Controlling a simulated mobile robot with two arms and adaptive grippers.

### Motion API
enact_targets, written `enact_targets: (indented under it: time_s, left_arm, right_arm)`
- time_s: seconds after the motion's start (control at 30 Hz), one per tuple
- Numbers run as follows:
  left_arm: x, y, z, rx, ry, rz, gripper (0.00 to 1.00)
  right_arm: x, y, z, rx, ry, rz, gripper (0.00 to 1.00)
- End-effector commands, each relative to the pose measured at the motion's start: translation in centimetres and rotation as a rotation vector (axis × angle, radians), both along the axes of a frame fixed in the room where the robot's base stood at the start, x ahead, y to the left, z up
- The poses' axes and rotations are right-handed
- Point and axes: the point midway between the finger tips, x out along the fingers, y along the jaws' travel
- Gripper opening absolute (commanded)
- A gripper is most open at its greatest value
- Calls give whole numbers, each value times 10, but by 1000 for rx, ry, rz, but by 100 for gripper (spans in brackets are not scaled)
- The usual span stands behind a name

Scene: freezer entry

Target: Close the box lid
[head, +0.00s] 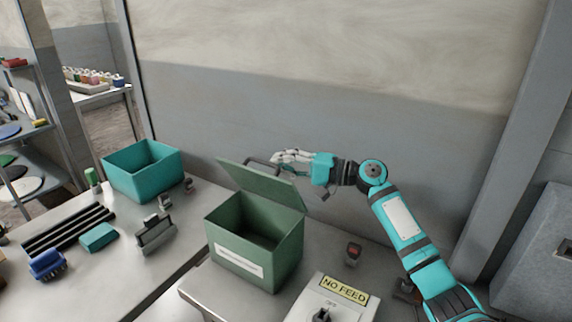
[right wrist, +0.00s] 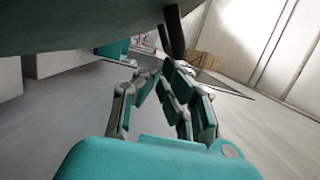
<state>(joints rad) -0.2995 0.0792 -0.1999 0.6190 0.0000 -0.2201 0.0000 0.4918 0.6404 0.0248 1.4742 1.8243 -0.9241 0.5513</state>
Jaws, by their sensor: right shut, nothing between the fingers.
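A green box (head: 236,248) with a white label stands on the metal table in the head view. Its lid (head: 262,183) is raised, tilted up at the back, and the inside looks empty. A dark handle (head: 262,162) shows at the lid's upper edge. My right gripper (head: 280,161) is shut and empty behind the lid, close to the handle. I cannot tell whether it touches the lid. In the right wrist view the gripper fingers (right wrist: 158,80) point away, with a dark green surface (right wrist: 80,25) close above them. My left gripper is not in view.
A panel marked NO FEED (head: 343,290) is right of the box. The wall is close behind.

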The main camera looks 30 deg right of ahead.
Motion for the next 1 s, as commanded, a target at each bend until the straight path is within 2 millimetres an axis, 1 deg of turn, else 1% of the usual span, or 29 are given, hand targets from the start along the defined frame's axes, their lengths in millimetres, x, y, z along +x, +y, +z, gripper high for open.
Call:
enact_targets:
  time_s: [0.03, 0.27, 0.5, 0.73, 1.0]
  left_arm:
    - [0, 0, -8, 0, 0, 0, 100]
    - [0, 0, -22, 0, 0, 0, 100]
    - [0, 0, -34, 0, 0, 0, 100]
    - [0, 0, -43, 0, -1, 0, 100]
    - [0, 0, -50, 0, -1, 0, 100]
  right_arm:
    - [-4, 6, -4, -40, -25, 4, 0]
    - [-17, 29, -6, -230, -136, 3, 0]
    - [-31, 52, -15, -427, -251, 4, 0]
    - [-41, 69, -28, -606, -355, 3, 0]
    - [-48, 82, -42, -767, -451, 3, 0]
